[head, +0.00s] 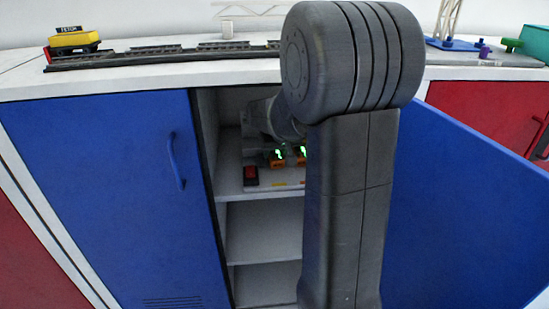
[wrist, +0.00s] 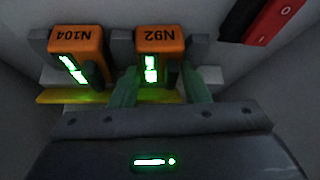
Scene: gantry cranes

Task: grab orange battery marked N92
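The orange battery marked N92 (wrist: 160,42) stands in a grey holder, its label upside down in the wrist view, with green lit bars on its face. In the head view it is the left orange battery (head: 277,161), on the cabinet's upper shelf. My gripper (wrist: 158,88) is open in front of it. Its two greenish fingers reach toward the battery's left and right sides, with a gap between them. I cannot tell whether either finger touches it.
A second orange battery, N104 (wrist: 78,42), stands close to the left in the wrist view. A red switch (wrist: 274,22) is at upper right. The cabinet's blue left door (head: 110,190) is shut; the right door (head: 460,190) stands open.

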